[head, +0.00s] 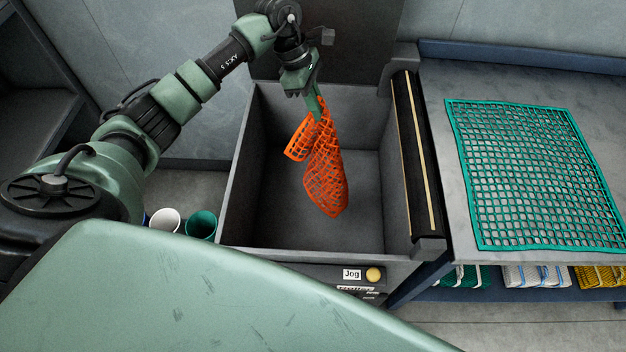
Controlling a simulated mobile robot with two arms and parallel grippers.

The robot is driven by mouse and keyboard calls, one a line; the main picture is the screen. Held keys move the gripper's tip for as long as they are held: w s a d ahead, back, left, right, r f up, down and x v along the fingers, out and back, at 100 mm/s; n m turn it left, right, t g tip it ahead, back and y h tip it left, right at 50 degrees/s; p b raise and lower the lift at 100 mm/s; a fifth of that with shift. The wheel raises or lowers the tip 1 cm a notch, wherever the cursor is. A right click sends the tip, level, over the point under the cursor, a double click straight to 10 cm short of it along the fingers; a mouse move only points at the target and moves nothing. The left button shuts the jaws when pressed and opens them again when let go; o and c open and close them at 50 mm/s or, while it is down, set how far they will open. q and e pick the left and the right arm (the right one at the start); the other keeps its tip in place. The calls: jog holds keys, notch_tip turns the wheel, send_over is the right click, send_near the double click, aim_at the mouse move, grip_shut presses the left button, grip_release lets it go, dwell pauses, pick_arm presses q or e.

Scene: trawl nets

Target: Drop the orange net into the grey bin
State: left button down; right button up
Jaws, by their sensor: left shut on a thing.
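The orange net (327,175) hangs bunched from my left gripper (315,105), which is shut on its upper part. The net hangs in folds over the opening of the grey bin (242,165), with its lower tip in front of the bin's inside. It does not visibly rest on the bin floor, though the exact height is hard to judge. The bin is otherwise empty where I can see. My right gripper is not in view.
A table (440,180) with a flat green net (535,175) stands right of the bin. Folded nets lie on the shelf below. A black roller strip (408,150) edges the bin's right side. White and green containers (202,225) stand left. A "Jog" button (373,274) is in front.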

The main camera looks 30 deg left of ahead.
pick_arm(q)
jog(key=c, duration=1.5)
grip_release()
jog(key=o, duration=0.6)
jog(key=shift+o, duration=0.2)
jog(key=o, duration=0.6)
jog(key=shift+r, duration=0.1)
jog(key=r+p, duration=0.1)
jog(key=r, duration=0.1)
jog(key=r+y+p, duration=0.1)
jog(key=r+p, duration=0.1)
jog(key=a+r+y+p, duration=0.1)
jog(key=shift+s+r+p, duration=0.15)
jog(key=shift+r+p, duration=0.2)
jog(key=shift+r, duration=0.05)
